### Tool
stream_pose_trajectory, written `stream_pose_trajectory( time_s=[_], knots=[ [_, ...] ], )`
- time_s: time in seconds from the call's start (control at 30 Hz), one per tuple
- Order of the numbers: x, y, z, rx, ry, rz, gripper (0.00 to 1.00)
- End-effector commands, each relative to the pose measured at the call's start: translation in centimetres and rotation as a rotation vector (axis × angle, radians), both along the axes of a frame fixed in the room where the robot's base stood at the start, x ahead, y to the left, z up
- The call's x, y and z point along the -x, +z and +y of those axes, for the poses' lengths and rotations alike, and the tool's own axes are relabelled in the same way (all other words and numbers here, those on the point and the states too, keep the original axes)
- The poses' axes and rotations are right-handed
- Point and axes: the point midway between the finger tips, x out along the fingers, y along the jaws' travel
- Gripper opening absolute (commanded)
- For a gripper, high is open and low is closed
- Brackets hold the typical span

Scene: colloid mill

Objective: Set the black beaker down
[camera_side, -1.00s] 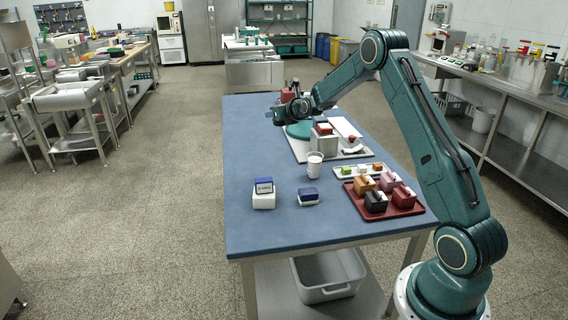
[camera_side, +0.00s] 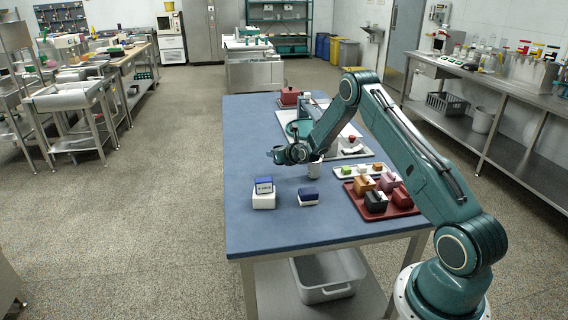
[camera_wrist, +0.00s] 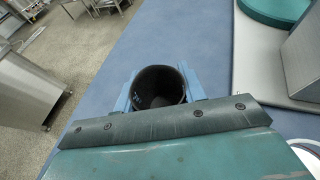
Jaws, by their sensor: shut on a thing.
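The black beaker (camera_wrist: 160,86) shows in the wrist view, its open mouth facing the camera and its inside dark. The blue fingers of my gripper (camera_wrist: 158,92) are on both sides of it, shut on it. In the side view my gripper (camera_side: 279,155) is over the left-middle part of the blue table (camera_side: 260,125), beyond the white block with a blue top. There the beaker cannot be made out clearly against my wrist. I cannot tell whether its base touches the table.
A red tray (camera_side: 405,208) and a white tray (camera_side: 342,173) hold small blocks. A red box (camera_side: 289,98) stands at the back. The left table strip is clear.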

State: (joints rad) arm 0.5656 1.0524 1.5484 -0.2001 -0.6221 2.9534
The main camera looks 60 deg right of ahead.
Motion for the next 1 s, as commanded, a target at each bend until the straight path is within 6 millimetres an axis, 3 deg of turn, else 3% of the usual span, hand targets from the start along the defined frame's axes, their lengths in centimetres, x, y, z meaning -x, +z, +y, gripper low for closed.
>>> stream_pose_trajectory(
  time_s=[0.37,0.73,1.0],
  knots=[
    [0.0,-1.1,0.0,0.0,0.0,0.0,0.16],
    [0.0,-4.7,0.0,0.0,0.001,0.0,0.16],
    [0.0,-4.8,0.0,0.0,0.0,-0.001,0.16]
  ],
)
